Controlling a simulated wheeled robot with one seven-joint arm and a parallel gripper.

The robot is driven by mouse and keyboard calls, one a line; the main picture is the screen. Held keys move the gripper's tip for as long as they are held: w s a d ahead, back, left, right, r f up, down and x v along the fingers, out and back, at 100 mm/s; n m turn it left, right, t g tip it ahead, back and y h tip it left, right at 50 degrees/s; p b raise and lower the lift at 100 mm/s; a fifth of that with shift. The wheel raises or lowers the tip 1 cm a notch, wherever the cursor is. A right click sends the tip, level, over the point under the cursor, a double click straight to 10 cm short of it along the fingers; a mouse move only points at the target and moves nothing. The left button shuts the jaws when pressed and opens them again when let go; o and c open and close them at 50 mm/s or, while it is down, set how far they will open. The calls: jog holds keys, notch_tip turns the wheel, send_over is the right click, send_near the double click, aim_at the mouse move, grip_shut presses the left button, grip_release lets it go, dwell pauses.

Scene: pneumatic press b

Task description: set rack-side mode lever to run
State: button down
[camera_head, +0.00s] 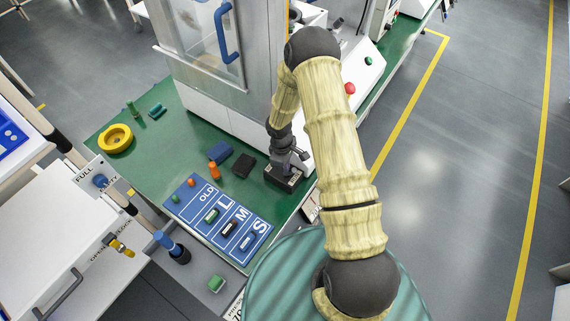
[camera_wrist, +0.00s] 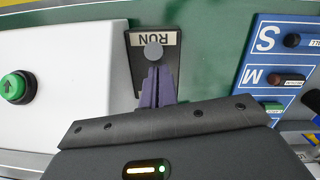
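The mode lever is a dark block (camera_head: 283,178) at the table's front edge in the head view. In the wrist view its plate (camera_wrist: 135,68) carries a white RUN label (camera_wrist: 137,40). A round grey knob (camera_wrist: 153,50) shows at the RUN end, partly over the label. My gripper (camera_head: 297,157) is down at the lever. In the wrist view the narrow purple fingers of my gripper (camera_wrist: 155,73) lie close together, just below the knob. They look shut, touching or almost touching the knob; I see nothing between them. The other end of the plate is hidden behind the gripper.
A blue board (camera_head: 215,217) marked L, M and S lies left of the lever. Dark and blue blocks (camera_head: 243,165) and an orange peg (camera_head: 214,171) are near. The white press housing (camera_wrist: 80,75) with a green button (camera_wrist: 17,87) stands beside it.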

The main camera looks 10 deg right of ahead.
jog(key=shift+s+d+f, duration=0.25)
jog(key=shift+f, duration=0.05)
jog(key=shift+w+a+f, duration=0.1)
jog(key=shift+w+a, duration=0.2)
jog(key=shift+w, duration=0.05)
jog(key=shift+w+a, duration=0.15)
jog(key=shift+a, duration=0.05)
jog(key=shift+w+a+r, duration=0.15)
jog(key=shift+r, duration=0.1)
jog(key=w+a+r, duration=0.1)
jog(key=a+r+p, duration=0.1)
jog(key=shift+w+a, duration=0.4)
notch_tip(320, 180, up, 9)
jog(key=s+d+b, duration=0.1)
jog(key=s+b, duration=0.1)
jog(key=shift+s+d, duration=0.2)
jog(key=shift+d, duration=0.2)
jog(key=shift+s+r, duration=0.1)
